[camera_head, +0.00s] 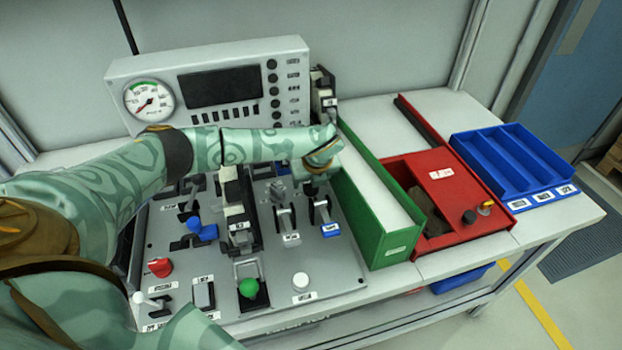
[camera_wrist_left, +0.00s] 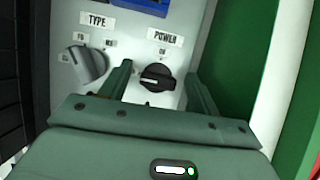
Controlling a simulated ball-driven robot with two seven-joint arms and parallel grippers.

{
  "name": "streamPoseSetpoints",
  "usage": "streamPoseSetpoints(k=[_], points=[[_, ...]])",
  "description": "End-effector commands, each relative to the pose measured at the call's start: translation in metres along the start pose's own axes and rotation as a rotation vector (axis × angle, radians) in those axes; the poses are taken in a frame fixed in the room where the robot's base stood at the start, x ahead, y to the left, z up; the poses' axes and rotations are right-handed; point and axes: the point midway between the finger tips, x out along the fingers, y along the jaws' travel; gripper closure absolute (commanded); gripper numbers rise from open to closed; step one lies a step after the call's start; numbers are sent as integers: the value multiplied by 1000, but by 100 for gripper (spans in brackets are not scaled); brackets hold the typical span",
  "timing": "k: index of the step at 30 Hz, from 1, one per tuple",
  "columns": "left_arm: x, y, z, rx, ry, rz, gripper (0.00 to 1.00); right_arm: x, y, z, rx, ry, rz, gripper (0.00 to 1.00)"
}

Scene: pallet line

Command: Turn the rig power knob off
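The rig power knob (camera_wrist_left: 157,77) is a black rotary knob under a POWER label (camera_wrist_left: 166,37) in the left wrist view. Its grip bar lies roughly sideways across the picture. Small marks are around it, too blurred to read surely. My left gripper (camera_wrist_left: 159,88) is open, with one finger on each side of the knob and visible gaps; contact does not show. In the head view my left gripper (camera_head: 318,172) points down at the back right of the console, beside the green bin, and the knob is hidden there. My right gripper is not in view.
A grey TYPE knob (camera_wrist_left: 88,64) sits just left of the power knob. The green-walled bin (camera_head: 385,245) stands close on the right. The console (camera_head: 190,262) carries several levers and buttons. A red box (camera_head: 440,168) and a blue tray (camera_head: 510,165) stand further right.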

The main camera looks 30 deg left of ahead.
Motion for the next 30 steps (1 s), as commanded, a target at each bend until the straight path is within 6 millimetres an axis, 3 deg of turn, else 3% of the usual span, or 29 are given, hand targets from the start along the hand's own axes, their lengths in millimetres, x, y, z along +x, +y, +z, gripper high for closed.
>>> streamPoseSetpoints(k=[6, 10, 24, 30], points=[[-1, 0, 0, 1, 1, 0, 38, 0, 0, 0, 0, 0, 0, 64], [-13, 0, 1, 1, 0, -1, 38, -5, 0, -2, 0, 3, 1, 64], [-131, -1, 2, 1, -2, -3, 38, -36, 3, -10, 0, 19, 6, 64], [-157, 0, 1, 1, -1, 0, 38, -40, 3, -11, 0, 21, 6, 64]])
